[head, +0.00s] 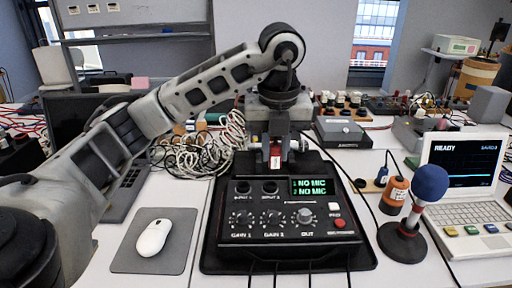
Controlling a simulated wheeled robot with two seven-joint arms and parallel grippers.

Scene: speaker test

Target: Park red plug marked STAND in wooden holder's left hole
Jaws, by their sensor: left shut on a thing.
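My left gripper (276,153) is shut on a red plug (275,150) with a pale label, too small to read. It holds the plug upright just behind the black audio box (290,218), whose display reads NO MIC on two lines. A low wooden piece (369,186), which looks like the holder, lies to the right of the box. A blue plug (382,176) stands at its right part, and a dark spot at its left may be a hole. The held plug is apart from this holder, to its left. My right gripper is not in view.
A laptop reading READY (465,165) is at the far right. Coiled cables (190,155) lie behind left. A mouse (153,238) rests on a grey mat (178,256).

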